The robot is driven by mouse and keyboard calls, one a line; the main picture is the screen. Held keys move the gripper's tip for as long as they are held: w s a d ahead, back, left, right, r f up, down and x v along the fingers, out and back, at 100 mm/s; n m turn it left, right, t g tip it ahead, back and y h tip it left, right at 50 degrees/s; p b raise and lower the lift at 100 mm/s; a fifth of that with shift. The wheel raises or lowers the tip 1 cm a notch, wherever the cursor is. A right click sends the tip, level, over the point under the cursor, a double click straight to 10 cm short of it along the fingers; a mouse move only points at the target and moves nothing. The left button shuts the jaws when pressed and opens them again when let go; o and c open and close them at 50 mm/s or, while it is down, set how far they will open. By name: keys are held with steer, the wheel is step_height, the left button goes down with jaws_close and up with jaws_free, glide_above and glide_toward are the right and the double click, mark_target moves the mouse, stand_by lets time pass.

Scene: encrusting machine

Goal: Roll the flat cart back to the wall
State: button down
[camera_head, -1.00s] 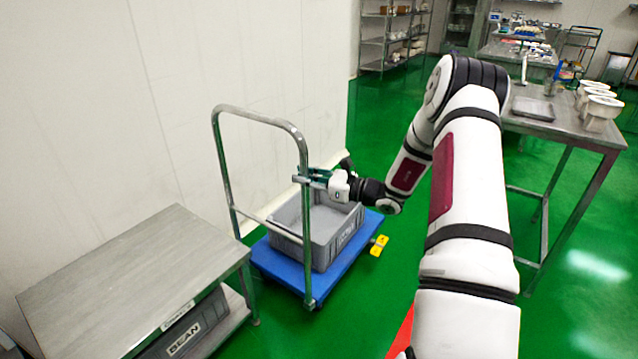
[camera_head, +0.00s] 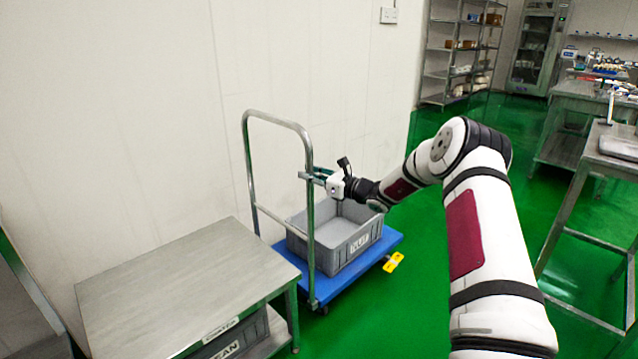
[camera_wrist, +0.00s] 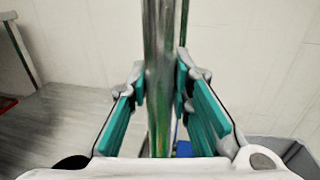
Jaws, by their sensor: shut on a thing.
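The flat cart has a blue deck (camera_head: 345,284) and a steel tube handle (camera_head: 278,119) standing at its left end. It stands beside the white wall (camera_head: 310,60); the exact gap to the wall cannot be told. A grey crate (camera_head: 345,250) with a white label sits on the deck. My gripper (camera_head: 316,177) is shut on the near upright of the handle. In the wrist view the upright (camera_wrist: 158,80) runs between the two green-padded fingers. Part of the upright is hidden by the fingers.
A low steel table (camera_head: 190,285) stands close to the cart's left, with a labelled bin under it. A shelf rack (camera_head: 458,55) is at the back. Steel tables (camera_head: 590,190) stand at the right. Green floor (camera_head: 400,325) is clear in front of the cart.

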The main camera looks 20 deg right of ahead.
steer(key=shift+w+a, duration=0.15)
steer(key=shift+w, duration=0.15)
steer(key=c, duration=1.4)
jaws_free()
steer(key=shift+w, duration=0.1)
steer(key=shift+c, duration=0.2)
steer(key=v, duration=1.2)
steer(key=shift+f, duration=0.1)
